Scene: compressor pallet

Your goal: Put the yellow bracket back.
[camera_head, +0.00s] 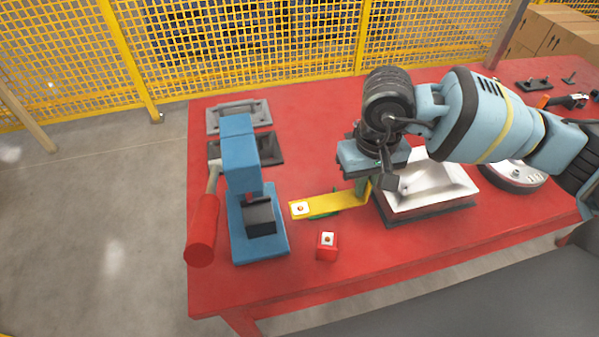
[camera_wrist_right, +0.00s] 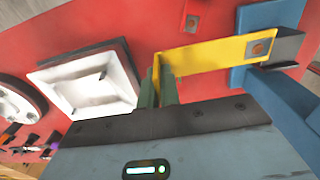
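The yellow bracket (camera_head: 335,205) is a flat bar with a short upright flange at its right end, and a pale square with a dot marks its left end. My right gripper (camera_head: 363,188) is at the flange end. In the right wrist view the bracket (camera_wrist_right: 215,55) reaches toward the blue press, and its flange sits between the two green fingers of my right gripper (camera_wrist_right: 157,88), which look shut on it. Part of a green shape shows under the bracket in the head view; what it is, I cannot tell. My left gripper is not in view.
A blue press (camera_head: 242,175) with a dark block stands left of the bracket. A small red block (camera_head: 327,246) sits in front. A silver tray (camera_head: 435,188) is right of the gripper. Grey trays (camera_head: 238,115) lie behind the press on the red table (camera_head: 300,110).

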